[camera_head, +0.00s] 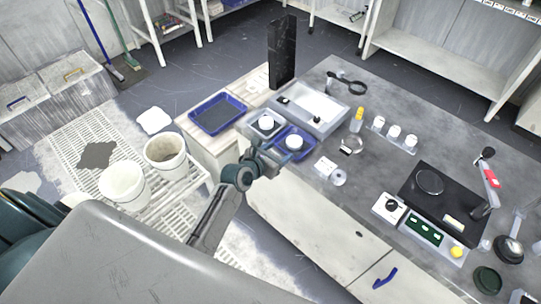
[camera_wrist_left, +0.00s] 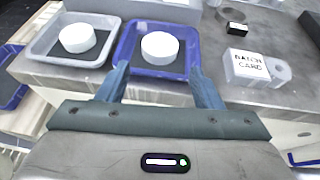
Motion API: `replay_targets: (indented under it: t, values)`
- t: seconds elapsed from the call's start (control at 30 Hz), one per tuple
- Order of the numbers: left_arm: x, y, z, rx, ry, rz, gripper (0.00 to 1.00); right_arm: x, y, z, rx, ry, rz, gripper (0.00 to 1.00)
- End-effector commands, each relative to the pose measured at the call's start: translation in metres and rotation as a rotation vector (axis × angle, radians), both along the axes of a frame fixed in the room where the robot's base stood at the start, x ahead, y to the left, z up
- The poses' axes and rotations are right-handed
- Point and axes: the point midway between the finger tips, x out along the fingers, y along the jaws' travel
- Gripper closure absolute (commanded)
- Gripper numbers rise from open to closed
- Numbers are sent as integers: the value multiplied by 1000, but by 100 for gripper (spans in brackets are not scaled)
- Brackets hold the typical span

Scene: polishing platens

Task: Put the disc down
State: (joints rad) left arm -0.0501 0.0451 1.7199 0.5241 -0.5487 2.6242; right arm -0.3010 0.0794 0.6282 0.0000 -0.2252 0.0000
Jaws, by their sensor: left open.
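A white disc (camera_head: 294,142) lies flat in a small blue tray (camera_head: 308,156) near the edge of the grey worktop. It also shows in the left wrist view (camera_wrist_left: 160,47), in that blue tray (camera_wrist_left: 190,66). A second white disc (camera_head: 266,122) lies in the grey tray to its left; the left wrist view shows this disc (camera_wrist_left: 79,38) and grey tray (camera_wrist_left: 48,50) too. My left gripper (camera_head: 275,155) is open and empty at the near side of the blue tray. Its fingers (camera_wrist_left: 163,80) are spread in front of the disc, apart from it. My right gripper is not in view.
A card holder reading "BATCH CARD" (camera_wrist_left: 247,67) stands right of the blue tray. A larger blue tray (camera_head: 218,114) lies on the cabinet to the left. Several white pieces (camera_head: 394,131) stand farther right. Two buckets (camera_head: 123,184) stand on a rack at left.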

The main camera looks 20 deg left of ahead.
Motion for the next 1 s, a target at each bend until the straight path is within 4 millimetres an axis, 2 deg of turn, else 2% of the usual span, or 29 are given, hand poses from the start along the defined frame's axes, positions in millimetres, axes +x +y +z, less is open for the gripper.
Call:
replay_targets:
  t: [0.1,0.23,0.57,0.67,0.77,0.87,1.0]
  values:
    - [-21,6,8,2,0,-1,40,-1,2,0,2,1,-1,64]
    - [-34,9,14,2,0,-1,40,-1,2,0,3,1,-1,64]
    - [-41,11,17,1,0,0,40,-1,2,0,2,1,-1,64]
    - [-42,13,8,36,7,-9,40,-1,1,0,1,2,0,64]
    - [-48,18,-26,162,32,-45,40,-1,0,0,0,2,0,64]
    - [-64,28,-85,391,77,-133,40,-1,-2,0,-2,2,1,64]
    - [-105,45,-178,771,151,-345,40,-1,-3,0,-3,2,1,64]
